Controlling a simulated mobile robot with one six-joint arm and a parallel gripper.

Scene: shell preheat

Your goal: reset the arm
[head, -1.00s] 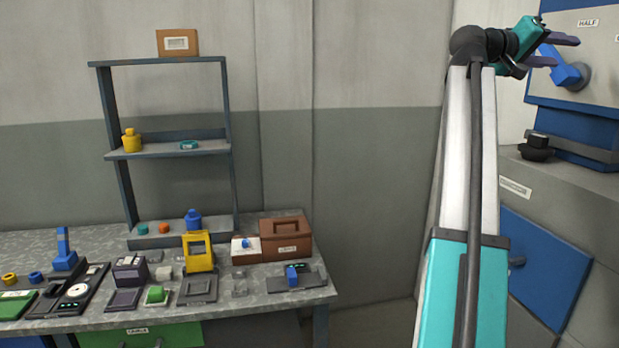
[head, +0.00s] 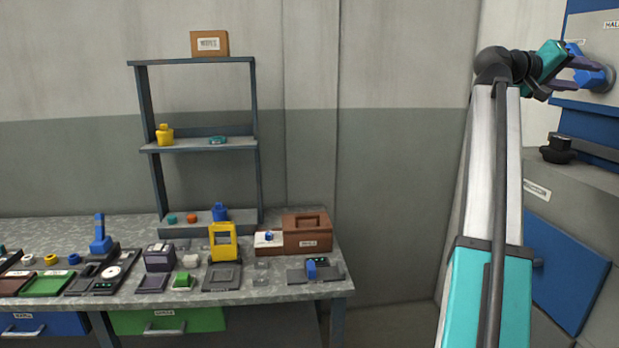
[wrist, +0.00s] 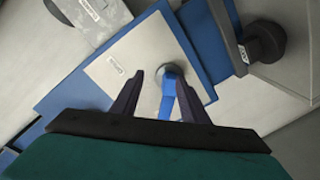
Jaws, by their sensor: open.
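My gripper (head: 578,74) is at the upper right in the head view, at the end of my raised arm. It is open and empty, its two dark fingers pointing right at the front of a blue and white cabinet (head: 596,120). A blue lever handle (head: 600,77) on a round grey hub sits on that panel, close to the fingertips. In the wrist view the blue handle (wrist: 168,98) shows between the spread fingers (wrist: 158,100). I cannot tell whether the fingers touch it.
A workbench (head: 300,291) stands at the left with several small devices, a brown box (head: 307,236) and a shelf rack (head: 198,146). A black knob-like object (head: 557,150) is on the grey counter below my gripper. Bare wall lies between bench and arm.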

